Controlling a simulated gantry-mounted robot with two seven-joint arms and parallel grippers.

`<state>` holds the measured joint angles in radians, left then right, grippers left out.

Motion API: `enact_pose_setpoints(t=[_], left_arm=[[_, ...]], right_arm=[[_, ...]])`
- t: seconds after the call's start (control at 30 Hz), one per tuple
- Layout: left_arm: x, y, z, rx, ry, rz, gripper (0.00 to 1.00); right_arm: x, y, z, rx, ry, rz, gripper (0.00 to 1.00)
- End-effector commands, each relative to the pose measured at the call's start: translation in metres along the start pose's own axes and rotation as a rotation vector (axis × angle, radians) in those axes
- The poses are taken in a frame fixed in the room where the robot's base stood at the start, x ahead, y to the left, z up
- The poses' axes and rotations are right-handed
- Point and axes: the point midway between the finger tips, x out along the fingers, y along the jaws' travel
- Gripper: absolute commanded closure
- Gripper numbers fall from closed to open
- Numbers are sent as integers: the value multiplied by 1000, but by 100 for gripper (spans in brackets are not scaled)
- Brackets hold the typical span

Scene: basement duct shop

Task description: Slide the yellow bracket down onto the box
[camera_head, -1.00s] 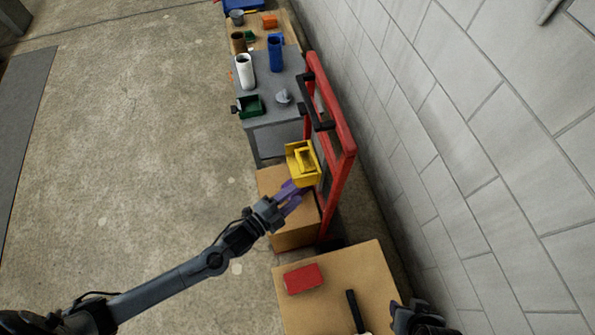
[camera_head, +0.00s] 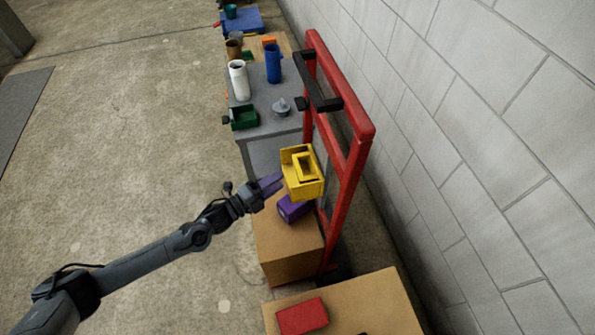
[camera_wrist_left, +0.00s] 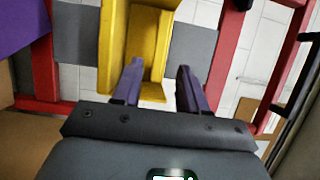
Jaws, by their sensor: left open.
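The yellow bracket (camera_head: 294,182), an angular piece with a raised loop, is at the red frame in the head view, above a purple block (camera_head: 291,211). The purple block is over the brown cardboard box (camera_head: 285,248); whether bracket and block touch is unclear. My left gripper (camera_head: 273,182) is open, just left of the bracket, with purple fingers pointing at it. In the left wrist view the bracket (camera_wrist_left: 148,45) is in front of and between the open fingers (camera_wrist_left: 160,82), not visibly clamped. The purple block (camera_wrist_left: 18,28) fills that view's upper left corner. My right gripper is out of view.
The red frame (camera_head: 352,165) with a black handle (camera_head: 318,90) stands close to the block wall. A grey table (camera_head: 262,118) behind holds a white cylinder, a blue cylinder and a green tray. A nearer brown surface (camera_head: 380,305) carries a red block (camera_head: 302,316).

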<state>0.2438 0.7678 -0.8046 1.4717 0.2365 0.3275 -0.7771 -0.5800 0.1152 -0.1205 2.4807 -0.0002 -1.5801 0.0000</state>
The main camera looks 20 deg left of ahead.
Motion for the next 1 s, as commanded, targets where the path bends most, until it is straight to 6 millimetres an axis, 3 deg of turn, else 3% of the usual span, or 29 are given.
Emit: enact_pose_setpoints(t=[0.3, 0.5, 0.7, 1.0], left_arm=[[53, 1, -1, -1, 1, -2, 57], [77, 1, 0, 0, -1, 0, 57], [89, 1, 0, -1, 0, 2, 57], [91, 0, 0, -1, 0, 2, 57]], right_arm=[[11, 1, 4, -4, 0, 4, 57], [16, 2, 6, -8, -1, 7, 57], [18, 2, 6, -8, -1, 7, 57], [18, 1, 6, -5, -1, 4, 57]])
